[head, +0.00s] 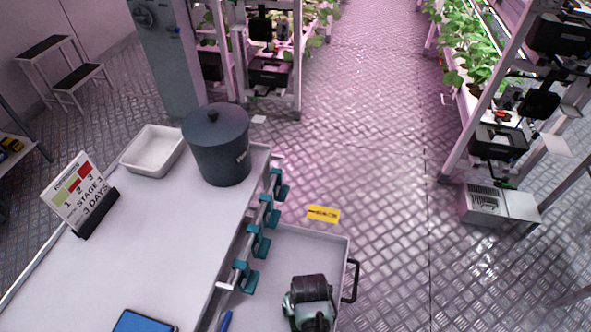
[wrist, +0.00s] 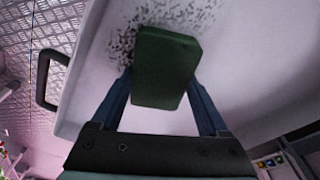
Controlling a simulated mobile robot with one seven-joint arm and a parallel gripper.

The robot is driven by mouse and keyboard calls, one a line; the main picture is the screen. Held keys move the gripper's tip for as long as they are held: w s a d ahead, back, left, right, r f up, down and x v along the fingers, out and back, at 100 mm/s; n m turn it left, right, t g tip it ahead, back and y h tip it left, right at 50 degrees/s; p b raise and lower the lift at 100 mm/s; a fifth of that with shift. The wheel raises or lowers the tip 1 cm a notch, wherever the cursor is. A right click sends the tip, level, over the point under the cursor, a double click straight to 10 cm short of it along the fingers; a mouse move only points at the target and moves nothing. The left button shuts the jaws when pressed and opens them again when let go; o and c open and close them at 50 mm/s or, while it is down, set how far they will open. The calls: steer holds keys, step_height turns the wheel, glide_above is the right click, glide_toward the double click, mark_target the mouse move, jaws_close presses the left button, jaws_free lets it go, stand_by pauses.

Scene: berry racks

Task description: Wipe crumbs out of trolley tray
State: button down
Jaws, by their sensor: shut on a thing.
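In the wrist view my gripper (wrist: 162,95) is shut on a dark green block (wrist: 166,70), a sponge or pad by its look. Dark crumbs (wrist: 185,14) lie scattered on the pale tray floor just beyond and to the left of the block. The trolley tray (wrist: 75,95) has a raised rim and a dark handle on its left side. In the head view the trolley tray (head: 285,245) is at the bottom centre, and my arm end covers part of it. The crumbs and the block are hidden there. I cannot tell whether the block touches the tray floor.
A white table (head: 165,235) beside the tray holds a dark lidded bin (head: 217,145), a white dish (head: 153,150), a sign (head: 80,193) and a blue object (head: 143,322). Teal clips (head: 258,241) line its edge. A yellow floor label (head: 323,214) lies beyond the tray. The aisle is clear.

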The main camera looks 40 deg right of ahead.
mark_target(333, 307)
steer(key=shift+s+d+p, duration=0.35)
steer(key=shift+s+d, duration=0.35)
steer(key=shift+s, duration=0.35)
steer(key=shift+s+d+p, duration=0.35)
steer(key=shift+s+d, duration=0.35)
steer(key=shift+s, duration=0.3)
steer(key=shift+s+d+f, duration=0.1)
steer(key=shift+s+d, duration=0.2)
steer(key=shift+s, duration=0.2)
steer(key=shift+s+d+f, duration=0.1)
steer(key=shift+s+d, duration=0.2)
steer(key=shift+s, duration=0.2)
steer(key=shift+w+d+f+b, duration=0.1)
steer(key=shift+w+d+b, duration=0.3)
steer(key=shift+d, duration=0.3)
steer(key=shift+w+d+r, duration=0.25)
steer(key=shift+w+d, duration=0.1)
steer(key=shift+d, duration=0.05)
steer(key=shift+w+r, duration=0.15)
steer(key=shift+w, duration=0.15)
steer(key=shift+w+a, duration=0.3)
steer(key=shift+w, duration=0.45)
steer(key=shift+w+a, duration=0.25)
steer(key=shift+w, duration=0.45)
steer(key=shift+w+a+b, duration=0.35)
steer(key=shift+w+a, duration=1.25)
steer(key=shift+w, duration=0.05)
steer(key=shift+w+a+b, duration=0.35)
steer(key=shift+w+a, duration=0.9)
steer(key=shift+w, duration=0.25)
